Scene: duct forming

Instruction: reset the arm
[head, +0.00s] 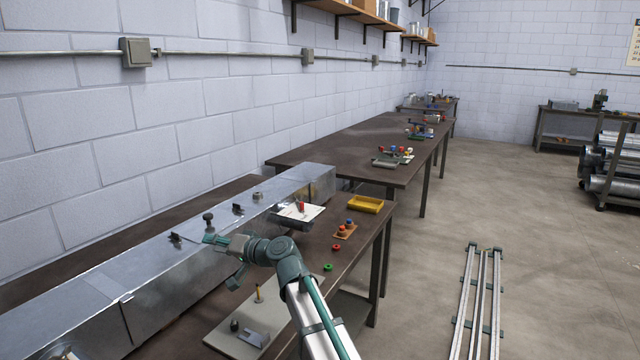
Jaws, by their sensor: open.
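My gripper (221,260) is near the middle of the head view, at the end of my raised arm. Its fingers are spread apart, with nothing visible between them. It appears in front of the long metal duct (165,275) on the bench; its exact distance from the duct cannot be told. A dark knob (208,222) on the duct shows just beyond the upper finger.
A pale board (222,330) with small tools lies below my arm. Red and green rings (328,267), an orange block with pegs (345,231) and a yellow tray (365,204) lie to the right. Floor rails (480,300) run beside the bench (350,270).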

